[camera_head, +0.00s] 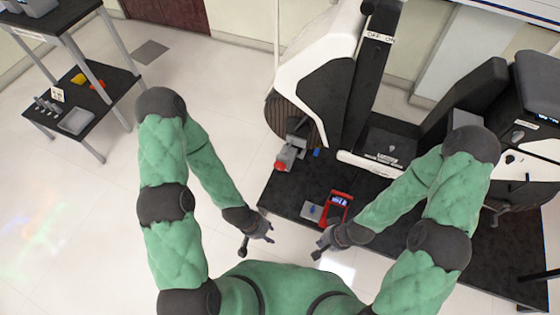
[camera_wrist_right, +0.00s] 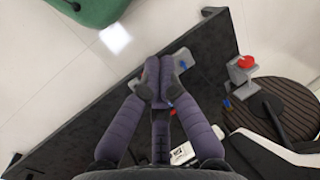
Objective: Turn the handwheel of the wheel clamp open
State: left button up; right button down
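The wheel clamp (camera_head: 294,150) is a grey bracket with a red handwheel (camera_head: 281,166), beside the ribbed dark wheel (camera_head: 285,117) at the platform's left edge. In the right wrist view the red handwheel (camera_wrist_right: 246,62) and grey clamp (camera_wrist_right: 241,80) show at the right, apart from my fingers. My right gripper (camera_head: 322,245) is in front of the platform, away from the clamp; the wrist view shows its fingertips (camera_wrist_right: 159,78) together with nothing visible between them. My left gripper (camera_head: 264,239) hangs below the clamp, clear of it; its finger opening is too small to tell.
A red device with a screen (camera_head: 337,207) and a grey plate (camera_head: 311,211) lie on the black platform (camera_head: 285,199) near my right gripper. A white-and-black machine (camera_head: 322,62) stands behind the clamp. A black shelf (camera_head: 112,88) stands far left; the floor between is clear.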

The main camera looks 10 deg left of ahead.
aim_at(278, 166)
jog(key=j+z, duration=0.3)
jog(key=j, duration=1.85)
jog(key=i+j+z, duration=0.15)
jog(key=i+j, duration=0.2)
jog(key=i+j+z, duration=0.15)
jog(key=i+j, duration=0.2)
jog(key=j, duration=0.15)
jog(key=i+j, duration=0.15)
jog(key=i, duration=0.15)
